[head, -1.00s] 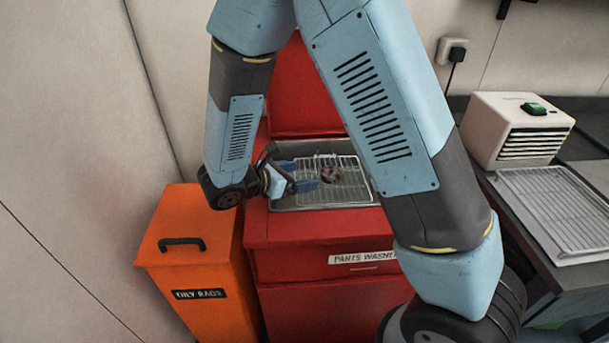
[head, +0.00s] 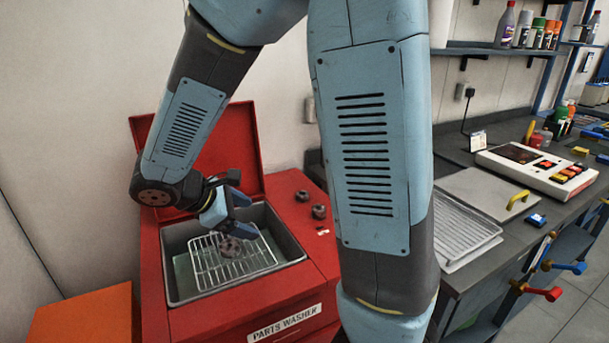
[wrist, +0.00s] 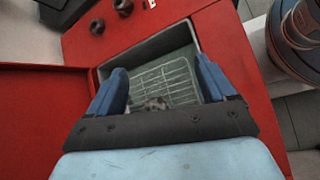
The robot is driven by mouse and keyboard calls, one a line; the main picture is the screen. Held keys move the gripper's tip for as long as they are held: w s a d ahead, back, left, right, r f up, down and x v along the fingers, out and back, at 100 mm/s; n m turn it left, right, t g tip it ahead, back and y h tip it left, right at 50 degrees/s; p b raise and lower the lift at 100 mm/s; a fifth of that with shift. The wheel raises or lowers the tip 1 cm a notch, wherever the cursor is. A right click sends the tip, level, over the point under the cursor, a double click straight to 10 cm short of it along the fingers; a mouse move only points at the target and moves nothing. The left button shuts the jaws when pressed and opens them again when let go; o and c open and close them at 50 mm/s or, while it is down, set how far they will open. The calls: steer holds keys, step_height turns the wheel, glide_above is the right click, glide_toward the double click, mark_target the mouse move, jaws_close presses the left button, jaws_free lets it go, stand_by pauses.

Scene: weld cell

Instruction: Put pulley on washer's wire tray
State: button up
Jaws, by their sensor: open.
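The pulley (head: 230,246), a small dark round part, rests on the washer's wire tray (head: 204,278) inside the grey basin of the red parts washer. In the wrist view the pulley (wrist: 157,103) shows near the palm edge, which may hide part of it; the wire tray (wrist: 178,76) lies beyond it. My gripper (head: 245,214) is open, its blue fingers apart with nothing held between them. It hangs over the basin, above the pulley. In the wrist view my gripper (wrist: 162,82) has one finger on each side of the tray.
The washer's red lid (head: 222,145) stands raised behind the basin. Two dark round pieces (head: 310,204) sit on its right ledge. An orange bin (head: 82,318) stands at left. A bench (head: 465,262) at right holds another wire rack (head: 462,228) and a control box (head: 540,168).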

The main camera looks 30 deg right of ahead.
steer(key=s+d+r+m+t+y, duration=0.2)
steer(key=s+d+r+m+y, duration=0.2)
steer(key=s+r+m, duration=0.2)
steer(key=s+d+r+m+t+y, duration=0.1)
steer(key=s+d+r+m+y, duration=0.3)
steer(key=s+r+m, duration=0.2)
step_height(320, 180, up, 2)
steer(key=m, duration=0.2)
steer(key=shift+s+d+m+t+y, duration=0.15)
steer(key=shift+s+m+t+y, duration=0.25)
